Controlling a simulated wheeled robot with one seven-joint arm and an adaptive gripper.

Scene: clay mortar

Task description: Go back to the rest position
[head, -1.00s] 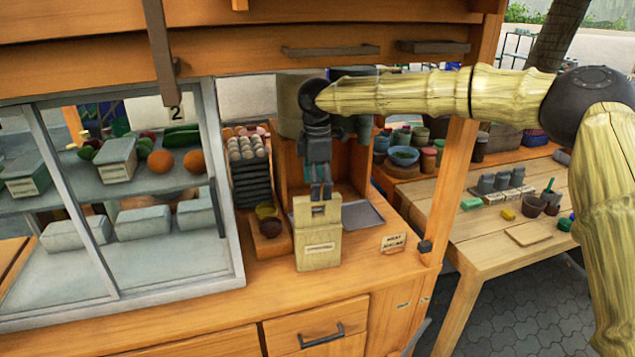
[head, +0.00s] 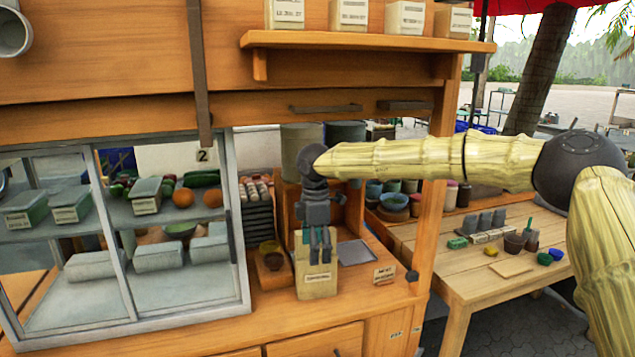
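My gripper (head: 319,262) points straight down in the middle of the head view, in front of the wooden stall counter. Its two dark fingers hang side by side with a narrow gap between them, and nothing shows held in them. The fingertips overlap the upper front of a pale labelled box (head: 318,284) standing on the counter. I cannot tell from this view whether they touch it or hang in front of it. My arm reaches in from the right.
A glass display case (head: 140,309) with containers and vegetables stands at left. A bowl (head: 270,260), a grey tray (head: 356,252) and a small sign (head: 384,274) flank the box. A wooden post (head: 440,180) and a side table (head: 470,282) are at right. A shelf (head: 370,42) hangs above.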

